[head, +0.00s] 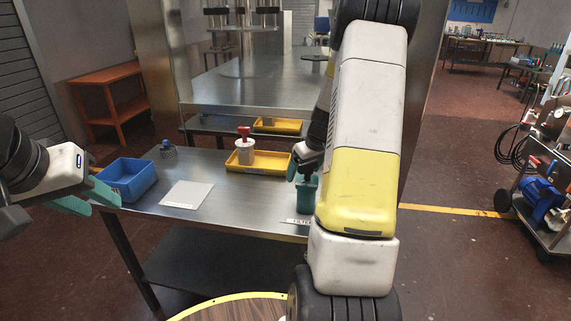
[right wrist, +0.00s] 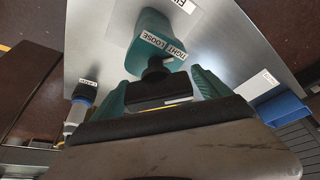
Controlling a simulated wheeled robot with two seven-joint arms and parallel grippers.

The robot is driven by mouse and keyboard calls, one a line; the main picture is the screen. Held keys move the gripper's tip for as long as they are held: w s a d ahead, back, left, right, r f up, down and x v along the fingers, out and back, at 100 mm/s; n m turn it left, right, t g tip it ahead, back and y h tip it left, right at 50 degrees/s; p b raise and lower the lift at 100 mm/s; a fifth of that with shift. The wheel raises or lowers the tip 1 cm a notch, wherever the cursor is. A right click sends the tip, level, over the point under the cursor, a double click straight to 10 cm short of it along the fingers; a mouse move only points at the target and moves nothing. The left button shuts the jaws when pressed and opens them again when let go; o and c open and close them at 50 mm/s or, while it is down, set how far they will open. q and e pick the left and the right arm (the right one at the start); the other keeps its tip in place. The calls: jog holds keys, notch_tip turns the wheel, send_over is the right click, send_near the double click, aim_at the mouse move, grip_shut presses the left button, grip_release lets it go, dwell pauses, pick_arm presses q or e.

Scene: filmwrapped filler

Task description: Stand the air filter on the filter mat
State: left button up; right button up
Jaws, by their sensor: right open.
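My left gripper (head: 103,197) is open and empty beside the blue bin.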

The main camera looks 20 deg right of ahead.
jog(key=shift+r, duration=0.1)
jog(key=a+v, duration=0.1)
jog(key=v, duration=1.1)
jog(key=s+a+r, duration=0.3)
jog(key=a+r, duration=0.2)
jog(key=a, duration=0.1)
jog(key=s+a+r+m+t, duration=0.1)
jog(key=s+a+r, duration=0.1)
jog(key=s+a, duration=0.5)
jog(key=s+a+r+m+y, duration=0.1)
jog(key=s+a+r, duration=0.2)
jog(key=s+a, duration=0.4)
jog(key=s, duration=0.5)
jog(key=shift+s+a+t, duration=0.2)
jog(key=shift+a+t, duration=0.15)
jog(key=shift+t, duration=0.05)
